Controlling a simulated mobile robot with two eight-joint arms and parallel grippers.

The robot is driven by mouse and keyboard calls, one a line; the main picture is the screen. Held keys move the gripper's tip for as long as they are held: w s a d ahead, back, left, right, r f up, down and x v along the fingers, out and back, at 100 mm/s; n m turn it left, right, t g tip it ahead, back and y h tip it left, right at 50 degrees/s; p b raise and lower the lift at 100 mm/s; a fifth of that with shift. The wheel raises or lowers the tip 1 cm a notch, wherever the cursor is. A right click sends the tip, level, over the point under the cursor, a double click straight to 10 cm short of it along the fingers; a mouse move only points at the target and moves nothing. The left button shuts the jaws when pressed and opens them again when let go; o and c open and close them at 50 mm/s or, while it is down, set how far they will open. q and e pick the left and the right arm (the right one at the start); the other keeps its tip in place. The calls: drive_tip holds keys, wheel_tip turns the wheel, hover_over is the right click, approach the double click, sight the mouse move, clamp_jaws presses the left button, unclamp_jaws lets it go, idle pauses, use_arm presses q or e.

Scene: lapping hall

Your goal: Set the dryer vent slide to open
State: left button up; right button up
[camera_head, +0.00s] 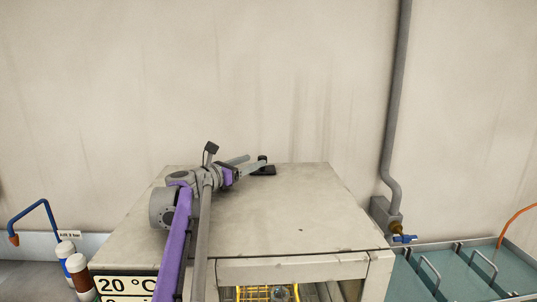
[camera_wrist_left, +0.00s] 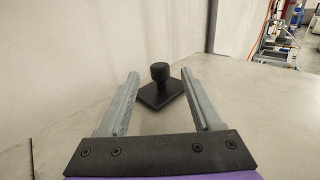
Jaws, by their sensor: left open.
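The dryer (camera_head: 290,205) is a pale box with a flat top. The vent slide (camera_head: 263,169) is a dark plate with a knob, on the far part of the dryer top. In the left wrist view the slide's black round knob (camera_wrist_left: 160,72) stands upright on a black plate (camera_wrist_left: 161,94). My left gripper (camera_head: 252,164) reaches over the dryer top towards the knob. In the left wrist view its two grey fingers (camera_wrist_left: 160,98) are open, with the knob ahead, between their lines and apart from both. My right gripper is not in view.
A wall stands close behind the dryer. A grey pipe with a blue-handled valve (camera_head: 403,238) runs down the wall at right. Green trays with handles (camera_head: 460,268) lie at right. Bottles (camera_head: 76,268) and a 20 °C display (camera_head: 122,285) are at left.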

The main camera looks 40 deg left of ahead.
use_arm(q)
drive_tip(key=w, duration=0.5)
drive_tip(key=w+p, duration=0.1)
drive_tip(key=w, duration=0.2)
drive_tip(key=shift+w+d, duration=0.3)
drive_tip(key=shift+d, duration=0.05)
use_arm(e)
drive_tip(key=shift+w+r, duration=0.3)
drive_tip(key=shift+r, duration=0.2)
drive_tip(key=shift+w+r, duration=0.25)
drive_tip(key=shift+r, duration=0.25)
use_arm(q)
clamp_jaws()
